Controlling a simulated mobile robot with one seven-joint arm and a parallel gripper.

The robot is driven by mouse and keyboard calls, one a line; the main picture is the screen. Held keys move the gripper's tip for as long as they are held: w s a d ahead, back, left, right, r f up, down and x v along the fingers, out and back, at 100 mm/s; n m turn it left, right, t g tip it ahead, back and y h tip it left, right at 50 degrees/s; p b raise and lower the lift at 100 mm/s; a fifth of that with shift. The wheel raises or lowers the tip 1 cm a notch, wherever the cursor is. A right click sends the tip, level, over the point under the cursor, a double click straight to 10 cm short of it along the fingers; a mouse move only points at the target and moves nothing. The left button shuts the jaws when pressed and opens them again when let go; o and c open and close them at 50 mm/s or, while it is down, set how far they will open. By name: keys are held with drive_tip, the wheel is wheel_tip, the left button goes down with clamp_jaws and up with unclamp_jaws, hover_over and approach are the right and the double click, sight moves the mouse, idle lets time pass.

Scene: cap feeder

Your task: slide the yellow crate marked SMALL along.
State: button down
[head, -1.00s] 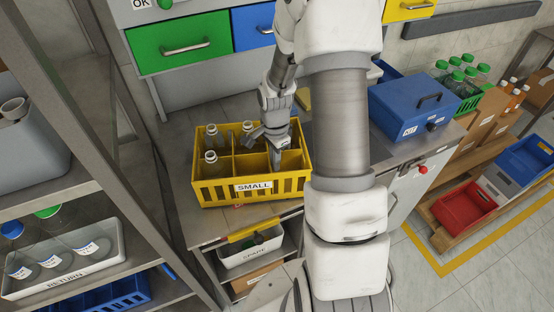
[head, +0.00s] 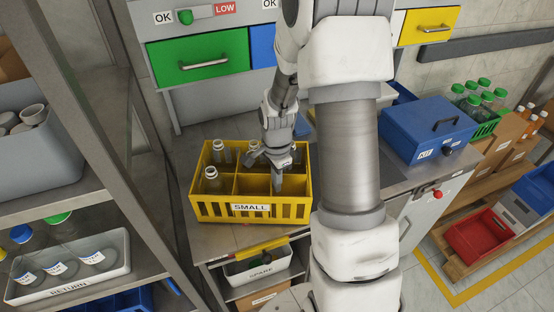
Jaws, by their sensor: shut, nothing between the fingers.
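The yellow crate marked SMALL (head: 212,209) stands upright on the grey bench, left of centre in the head view. Dividers split it into several compartments. Clear bottles (head: 212,181) stand in its left and back compartments; the front middle and front right ones look empty. My gripper (head: 277,184) reaches down from above over the crate. Its fingertips are shut on nothing and look to be at or just inside the front part of the crate, right of the middle. Whether they touch a divider or wall cannot be told.
A blue KIT box (head: 425,145) stands on the bench to the right, behind my arm. A grey shelf with a white RETURN tray (head: 105,277) is close on the left. A SPARE bin (head: 258,272) is under the bench. Some bare bench (head: 190,165) shows left of the crate.

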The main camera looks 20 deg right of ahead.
wheel_tip(320, 180, up, 17)
drive_tip(key=s+a+r+n+t, duration=0.2)
drive_tip(key=s+a+r+n, duration=0.2)
drive_tip(key=s+n, duration=0.4)
drive_tip(key=s+a+r+n+t, duration=0.3)
drive_tip(key=s+r+n, duration=0.3)
drive_tip(key=s+n, duration=0.2)
drive_tip(key=shift+s+a+n+t, duration=0.3)
drive_tip(key=shift+s+a+n, duration=0.1)
drive_tip(key=shift+s+a, duration=0.1)
